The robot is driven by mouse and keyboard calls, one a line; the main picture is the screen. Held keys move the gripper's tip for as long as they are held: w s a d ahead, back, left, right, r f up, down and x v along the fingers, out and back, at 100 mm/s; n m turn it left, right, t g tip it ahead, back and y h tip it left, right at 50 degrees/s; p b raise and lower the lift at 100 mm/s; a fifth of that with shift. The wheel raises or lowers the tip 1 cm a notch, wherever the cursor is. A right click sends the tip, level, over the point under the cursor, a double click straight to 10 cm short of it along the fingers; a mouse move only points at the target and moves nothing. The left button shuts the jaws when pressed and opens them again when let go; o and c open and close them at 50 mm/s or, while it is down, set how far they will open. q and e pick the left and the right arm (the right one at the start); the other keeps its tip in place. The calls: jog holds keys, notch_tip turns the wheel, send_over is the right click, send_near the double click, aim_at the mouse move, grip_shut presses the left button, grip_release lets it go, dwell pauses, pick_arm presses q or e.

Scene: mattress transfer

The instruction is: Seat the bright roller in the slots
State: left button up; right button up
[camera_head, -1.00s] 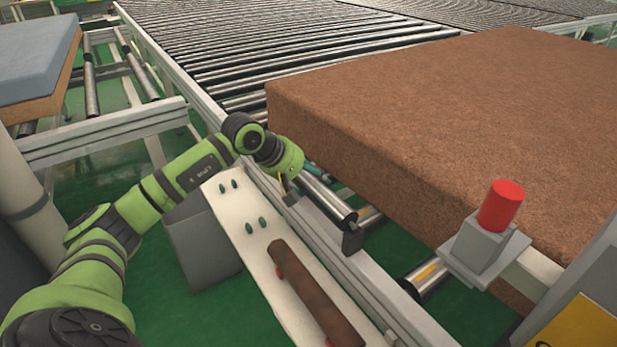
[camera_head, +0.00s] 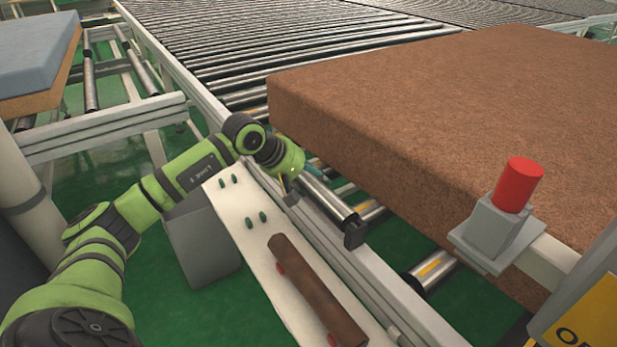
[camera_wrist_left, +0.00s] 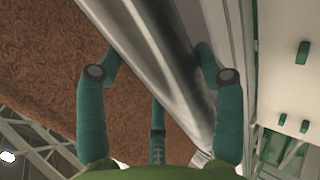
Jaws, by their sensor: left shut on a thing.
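The bright roller (camera_head: 328,198) is a shiny metal cylinder lying along the inner side of the conveyor's near rail, its near end at a dark bracket (camera_head: 355,236). Whether that end sits down in the bracket's slot I cannot tell. My left gripper (camera_head: 305,180) is at the roller's far part, partly hidden by its own wrist. In the left wrist view, the teal fingers (camera_wrist_left: 160,75) are closed around the bright roller (camera_wrist_left: 150,50), which runs diagonally between them. The roller's far end and far slot are hidden. My right gripper is not in view.
A large brown mattress block (camera_head: 450,110) lies close on the right. A white shelf (camera_head: 240,225) outside the rail carries green pegs and a rusty-brown roller (camera_head: 315,290) on red supports. A red lamp (camera_head: 519,185) stands at right. A grey box (camera_head: 200,240) is below my arm.

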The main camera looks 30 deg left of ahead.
pick_arm(q)
jog(key=shift+f, duration=0.3)
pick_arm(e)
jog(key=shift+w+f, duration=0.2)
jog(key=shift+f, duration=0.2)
pick_arm(q)
jog(key=o, duration=1.8)
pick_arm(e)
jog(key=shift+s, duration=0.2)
